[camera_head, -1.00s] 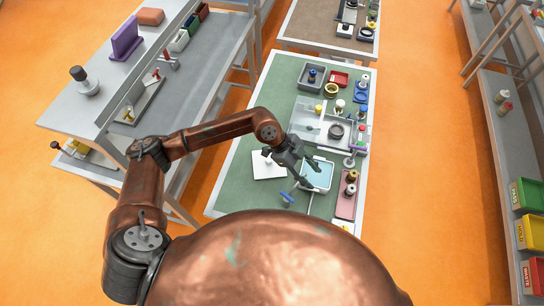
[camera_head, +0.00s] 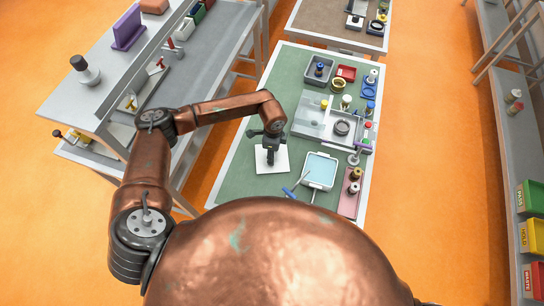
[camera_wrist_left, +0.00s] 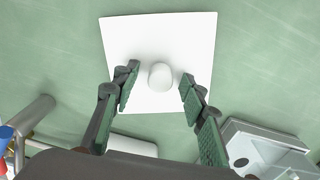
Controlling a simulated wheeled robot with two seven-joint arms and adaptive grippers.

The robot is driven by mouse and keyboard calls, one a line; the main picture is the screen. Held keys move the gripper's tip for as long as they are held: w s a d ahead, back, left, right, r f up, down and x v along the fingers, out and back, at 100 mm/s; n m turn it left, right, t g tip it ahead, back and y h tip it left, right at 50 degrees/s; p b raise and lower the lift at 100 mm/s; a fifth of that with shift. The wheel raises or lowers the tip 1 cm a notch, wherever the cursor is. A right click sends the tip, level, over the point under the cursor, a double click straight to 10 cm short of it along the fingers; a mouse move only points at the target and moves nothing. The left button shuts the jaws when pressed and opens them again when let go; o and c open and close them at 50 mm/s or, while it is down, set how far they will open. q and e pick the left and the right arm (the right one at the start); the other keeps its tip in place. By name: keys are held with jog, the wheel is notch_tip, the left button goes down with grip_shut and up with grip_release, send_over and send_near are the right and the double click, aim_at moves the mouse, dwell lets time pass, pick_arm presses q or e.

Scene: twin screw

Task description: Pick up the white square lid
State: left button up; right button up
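The white square lid (camera_head: 273,165) lies flat on the green table top, left of the blue-filled tray. In the left wrist view the lid (camera_wrist_left: 140,45) shows a rounded white knob (camera_wrist_left: 160,76) in its middle. My left gripper (camera_head: 270,155) is over the lid, pointing down. In the left wrist view its two fingers (camera_wrist_left: 155,88) are open, one on each side of the knob with a gap on both sides. The fingertips appear apart from the knob. My right gripper is not in view.
A white-rimmed tray with a blue surface (camera_head: 320,171) stands just right of the lid, with a blue-handled tool (camera_head: 289,192) near its lower left. A clear tray (camera_head: 311,117) and several small parts fill the table's right side. Bare green table lies left of the lid.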

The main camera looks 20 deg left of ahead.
pick_arm(q)
jog(key=shift+f, duration=0.25)
jog(key=shift+c, duration=0.5)
grip_shut()
